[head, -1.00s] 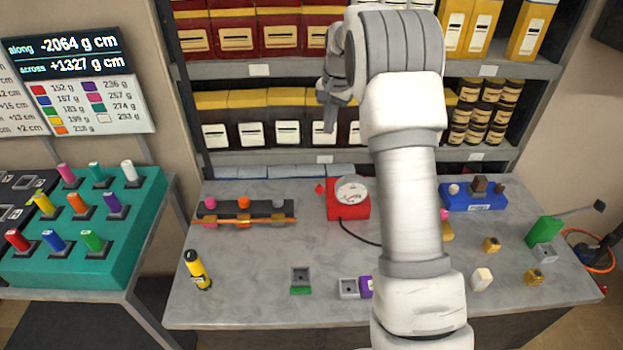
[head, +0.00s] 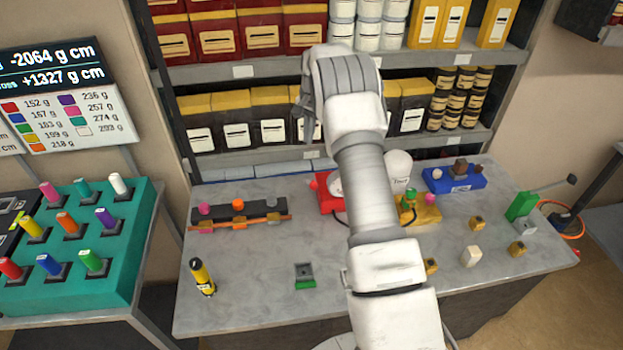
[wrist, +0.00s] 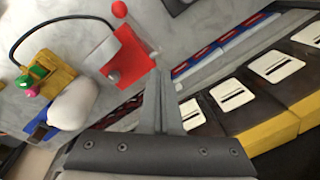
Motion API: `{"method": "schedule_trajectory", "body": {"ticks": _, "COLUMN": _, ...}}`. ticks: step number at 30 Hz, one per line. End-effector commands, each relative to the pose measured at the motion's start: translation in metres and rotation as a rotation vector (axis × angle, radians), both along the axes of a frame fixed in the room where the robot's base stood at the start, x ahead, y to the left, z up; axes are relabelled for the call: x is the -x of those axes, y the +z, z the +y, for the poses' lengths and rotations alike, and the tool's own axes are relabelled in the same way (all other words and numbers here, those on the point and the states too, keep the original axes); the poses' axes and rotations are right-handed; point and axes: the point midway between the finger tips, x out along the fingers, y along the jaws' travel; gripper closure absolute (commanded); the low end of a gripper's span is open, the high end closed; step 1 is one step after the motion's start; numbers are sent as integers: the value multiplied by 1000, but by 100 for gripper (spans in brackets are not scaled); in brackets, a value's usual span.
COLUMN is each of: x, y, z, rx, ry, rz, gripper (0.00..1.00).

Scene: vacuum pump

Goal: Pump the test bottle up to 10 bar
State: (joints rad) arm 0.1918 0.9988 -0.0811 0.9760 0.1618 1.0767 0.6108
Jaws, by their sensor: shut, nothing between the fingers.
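A red box (head: 326,203) with a red ball knob stands at the middle back of the table, mostly behind my arm. In the wrist view the red box (wrist: 132,62) shows a grey knob, and a black hose runs from it to a yellow block (wrist: 50,75). The yellow block (head: 428,215) bears green and pink knobs. A white rounded bottle (head: 399,166) with dark lettering stands behind it, and also shows in the wrist view (wrist: 73,104). My gripper (head: 309,128) is shut and empty, raised before the shelf; its fingers (wrist: 164,85) point past the red box. Any gauge reading is hidden.
A green block (head: 521,206) with a long lever stands at the right edge. A blue block (head: 455,180) is at the back right. A yellow-black bottle (head: 202,277) and a rack (head: 240,213) are on the left. Shelves with boxes rise behind; the front left table is fairly clear.

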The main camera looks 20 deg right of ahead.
Motion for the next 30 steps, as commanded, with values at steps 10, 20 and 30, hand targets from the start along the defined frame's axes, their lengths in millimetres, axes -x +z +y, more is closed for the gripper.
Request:
{"method": "schedule_trajectory", "body": {"ticks": 10, "x": 4, "y": -6, "z": 1, "rx": 0, "ry": 0, "rz": 0, "gripper": 100}}
{"method": "schedule_trajectory", "body": {"ticks": 20, "x": 31, "y": -43, "z": 7, "rx": -1, "ry": 1, "rz": 1, "gripper": 100}}
{"method": "schedule_trajectory", "body": {"ticks": 30, "x": 53, "y": -66, "z": 11, "rx": 0, "ry": 1, "rz": 0, "gripper": 100}}
